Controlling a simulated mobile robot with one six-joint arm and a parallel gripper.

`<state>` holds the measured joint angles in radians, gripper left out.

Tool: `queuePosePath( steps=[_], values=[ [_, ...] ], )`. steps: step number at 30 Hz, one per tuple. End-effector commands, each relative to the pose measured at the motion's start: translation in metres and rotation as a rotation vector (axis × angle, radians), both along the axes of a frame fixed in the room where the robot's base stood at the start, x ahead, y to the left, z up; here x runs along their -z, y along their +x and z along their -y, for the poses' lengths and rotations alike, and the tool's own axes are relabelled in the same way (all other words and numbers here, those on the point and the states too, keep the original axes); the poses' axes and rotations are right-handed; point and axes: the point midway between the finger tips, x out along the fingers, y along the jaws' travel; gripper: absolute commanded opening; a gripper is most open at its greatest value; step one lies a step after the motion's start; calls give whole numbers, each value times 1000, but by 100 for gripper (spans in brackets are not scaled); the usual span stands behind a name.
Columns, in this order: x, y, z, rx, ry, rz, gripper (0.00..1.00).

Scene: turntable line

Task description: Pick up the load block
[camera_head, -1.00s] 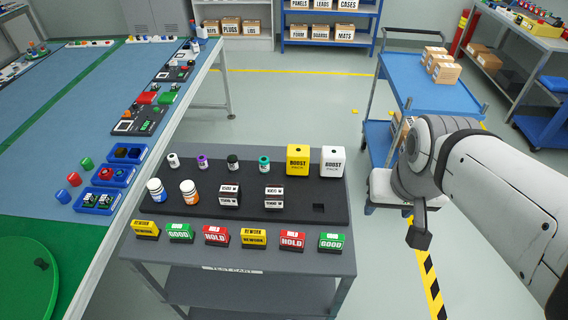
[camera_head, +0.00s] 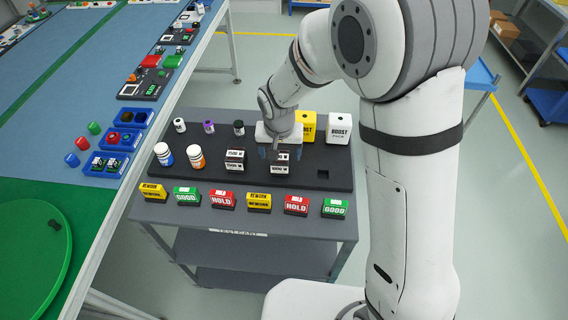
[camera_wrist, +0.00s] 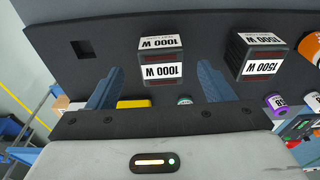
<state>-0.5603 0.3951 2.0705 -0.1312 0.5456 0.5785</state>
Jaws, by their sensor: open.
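One load block (camera_head: 280,166), black with white bands, stands on the dark tray of the cart. In the wrist view it reads 1000 W (camera_wrist: 161,57). A second load block (camera_head: 235,161) stands to its left in the head view; in the wrist view it reads 1500 W (camera_wrist: 259,56). My gripper (camera_head: 279,153) points down over the 1000 W block. In the wrist view its two blue fingers (camera_wrist: 160,76) are apart, one toward each side of that block, with nothing held. The head view does not show clearly how low the fingertips are.
White-and-blue and white-and-orange bottles (camera_head: 195,158) stand left of the blocks. Yellow and white boost packs (camera_head: 338,128) stand behind, with small vials (camera_head: 209,128). Coloured sign blocks (camera_head: 222,200) line the cart's front edge. An empty square slot (camera_head: 323,174) lies right of the 1000 W block.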

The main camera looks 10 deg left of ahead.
Motion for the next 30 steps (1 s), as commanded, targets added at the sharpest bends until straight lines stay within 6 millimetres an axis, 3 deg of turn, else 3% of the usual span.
queuePosePath(
  steps=[18, 28, 30],
  values=[
    [62, 17, -4, -2, -2, -3, 75],
    [68, 18, -4, -2, 1, 0, 75],
    [68, 17, -4, -2, 1, 0, 70]
  ],
)
